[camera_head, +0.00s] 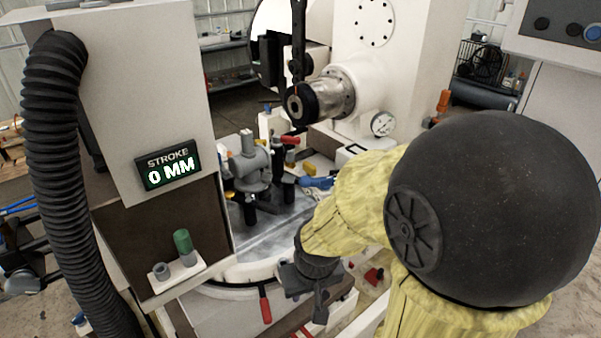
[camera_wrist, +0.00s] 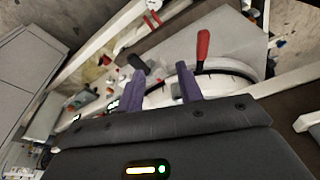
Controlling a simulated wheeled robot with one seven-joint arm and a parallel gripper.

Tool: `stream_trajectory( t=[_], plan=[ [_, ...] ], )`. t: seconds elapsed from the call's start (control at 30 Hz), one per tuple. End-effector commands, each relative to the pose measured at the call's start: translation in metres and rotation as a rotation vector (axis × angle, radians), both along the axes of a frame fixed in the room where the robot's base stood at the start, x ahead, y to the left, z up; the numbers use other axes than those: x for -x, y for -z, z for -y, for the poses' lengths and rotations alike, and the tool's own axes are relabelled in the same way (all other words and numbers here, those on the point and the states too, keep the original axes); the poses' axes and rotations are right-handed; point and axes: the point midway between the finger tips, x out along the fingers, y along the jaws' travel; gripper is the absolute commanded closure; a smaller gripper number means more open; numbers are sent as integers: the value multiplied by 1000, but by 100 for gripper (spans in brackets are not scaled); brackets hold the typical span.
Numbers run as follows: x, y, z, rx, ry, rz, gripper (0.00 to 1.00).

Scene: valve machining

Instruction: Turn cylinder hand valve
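A lever with a red grip (camera_head: 265,304) hangs at the front of the round machine table in the head view. It also shows in the wrist view (camera_wrist: 203,46), just beyond my right finger. I cannot tell for sure that it is the hand valve. My gripper (camera_head: 304,285) is to the right of the lever in the head view, apart from it. In the wrist view my gripper (camera_wrist: 160,72) has two purple fingers spread apart with nothing between them. The stroke display (camera_head: 169,166) reads 0 MM.
A grey fixture (camera_head: 250,163) stands on the machine table, with tools around it. A ribbed black hose (camera_head: 55,130) runs down the left. A small shelf (camera_head: 177,277) holds a green-topped part (camera_head: 183,243). The spindle (camera_head: 322,97) is at the back.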

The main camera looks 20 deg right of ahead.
Motion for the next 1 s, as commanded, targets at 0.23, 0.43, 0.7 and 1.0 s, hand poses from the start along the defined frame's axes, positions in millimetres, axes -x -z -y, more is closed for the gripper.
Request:
stream_trajectory(
  t=[0.23, 0.43, 0.7, 1.0],
  plan=[
    [0, 0, 0, 0, 0, 0, 64],
    [0, 0, 0, 0, 0, 0, 58],
    [-41, -23, 8, 17, -17, 8, 25],
    [-167, -77, 59, 36, -50, 41, 25]
  ],
)
